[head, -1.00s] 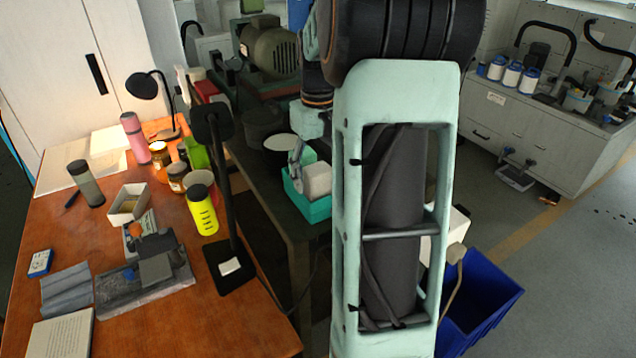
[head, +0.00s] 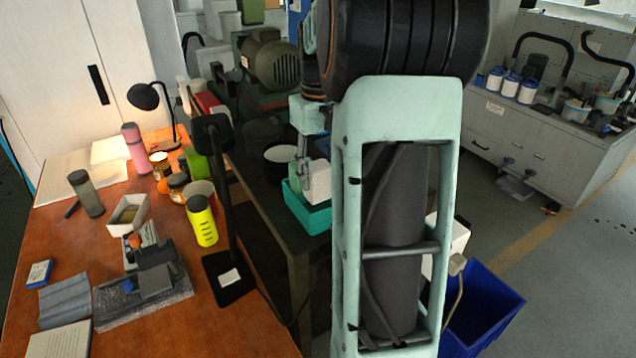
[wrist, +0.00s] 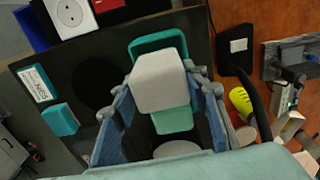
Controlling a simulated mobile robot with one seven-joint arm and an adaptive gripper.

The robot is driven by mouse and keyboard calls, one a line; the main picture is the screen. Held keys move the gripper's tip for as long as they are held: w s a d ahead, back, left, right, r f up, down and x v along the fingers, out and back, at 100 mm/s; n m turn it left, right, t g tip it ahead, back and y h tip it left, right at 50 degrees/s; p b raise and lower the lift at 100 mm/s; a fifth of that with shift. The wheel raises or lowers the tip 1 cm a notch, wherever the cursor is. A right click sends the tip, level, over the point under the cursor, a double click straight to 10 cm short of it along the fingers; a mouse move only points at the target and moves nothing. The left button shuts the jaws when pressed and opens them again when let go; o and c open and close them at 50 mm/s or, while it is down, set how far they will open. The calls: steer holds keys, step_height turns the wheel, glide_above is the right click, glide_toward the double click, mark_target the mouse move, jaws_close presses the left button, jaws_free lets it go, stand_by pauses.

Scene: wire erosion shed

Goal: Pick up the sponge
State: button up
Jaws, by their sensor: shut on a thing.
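The sponge (wrist: 160,85) is a pale grey-white block with a green part showing below it in the wrist view. My gripper (wrist: 163,75) is shut on it, with one blue-grey finger on each side. An open teal container (wrist: 157,40) lies just beyond the sponge in the wrist view. In the head view the teal container (head: 312,217) stands on the dark bench, with my gripper right above it. My arm and the fingers partly hide the sponge there.
The dark bench (wrist: 55,85) carries a white-labelled box (wrist: 36,84), a teal block (wrist: 60,119) and a round dish (head: 281,153). The wooden desk (head: 235,325) at the left holds a lamp (head: 143,96), a yellow bottle (head: 202,221) and several jars. A blue bin (head: 485,305) stands right.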

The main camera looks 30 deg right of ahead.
steer(key=w+d+r+p, duration=0.2)
steer(key=w+d+r, duration=0.2)
steer(key=d+r, duration=0.5)
steer(key=shift+d+r, duration=0.25)
steer(key=shift+d, duration=1.8)
steer(key=shift+w, duration=0.1)
steer(key=shift+o, duration=1.2)
steer(key=c, duration=0.4)
